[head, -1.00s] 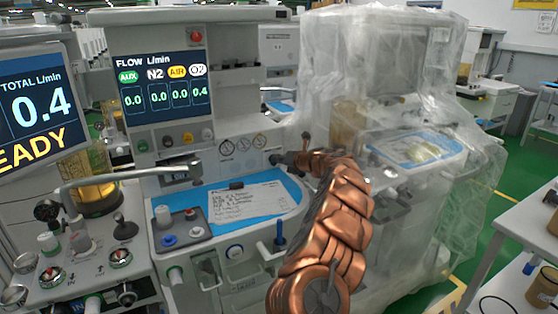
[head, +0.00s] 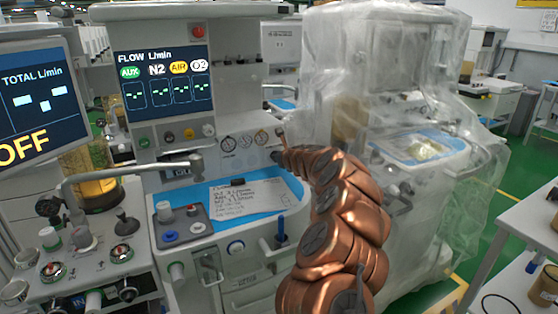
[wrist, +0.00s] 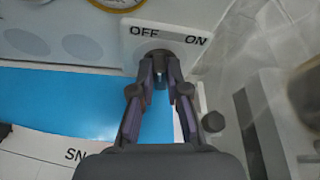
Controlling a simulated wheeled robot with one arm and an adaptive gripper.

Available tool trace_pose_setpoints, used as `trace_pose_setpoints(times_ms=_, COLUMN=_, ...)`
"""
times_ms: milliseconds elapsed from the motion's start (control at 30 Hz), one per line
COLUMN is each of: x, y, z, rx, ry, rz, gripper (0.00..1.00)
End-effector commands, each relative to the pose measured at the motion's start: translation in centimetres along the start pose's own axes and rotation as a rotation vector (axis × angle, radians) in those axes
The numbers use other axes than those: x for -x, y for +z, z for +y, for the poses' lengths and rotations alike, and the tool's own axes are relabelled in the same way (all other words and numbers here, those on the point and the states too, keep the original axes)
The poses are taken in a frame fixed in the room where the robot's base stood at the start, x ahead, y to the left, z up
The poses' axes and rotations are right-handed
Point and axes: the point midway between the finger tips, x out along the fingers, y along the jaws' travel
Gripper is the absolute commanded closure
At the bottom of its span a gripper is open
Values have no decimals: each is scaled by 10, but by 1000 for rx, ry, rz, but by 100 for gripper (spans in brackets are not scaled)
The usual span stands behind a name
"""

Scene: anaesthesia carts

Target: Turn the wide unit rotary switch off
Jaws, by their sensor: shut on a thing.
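The wide unit (head: 170,100) stands in the middle of the head view. Its flow screen (head: 165,78) shows dashes, and the monitor (head: 35,95) at the left reads OFF. In the wrist view, the rotary switch (wrist: 159,57) sits on a white plate labelled OFF at left and ON at right. My gripper (wrist: 160,78) is shut on the switch knob, with one finger on each side. The fingers hide much of the knob, so its exact pointing is hard to read. In the head view my gripper (head: 277,157) is at the unit's right front panel.
A blue work surface (head: 285,190) with a paper sheet (head: 235,195) lies below the panel. A plastic-covered machine (head: 400,60) stands close on the right. A metal arm (head: 130,172) crosses at the left.

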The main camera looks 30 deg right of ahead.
Motion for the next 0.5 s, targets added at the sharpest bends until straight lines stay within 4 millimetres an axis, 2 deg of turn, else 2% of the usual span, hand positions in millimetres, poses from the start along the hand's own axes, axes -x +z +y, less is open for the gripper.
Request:
trace_pose_setpoints(times_ms=100, x=-3, y=-5, z=7, rx=91, ry=-30, rz=0, gripper=100)
trace_pose_setpoints(times_ms=500, x=-2, y=-2, z=5, rx=300, ry=-124, rz=-1, gripper=100)
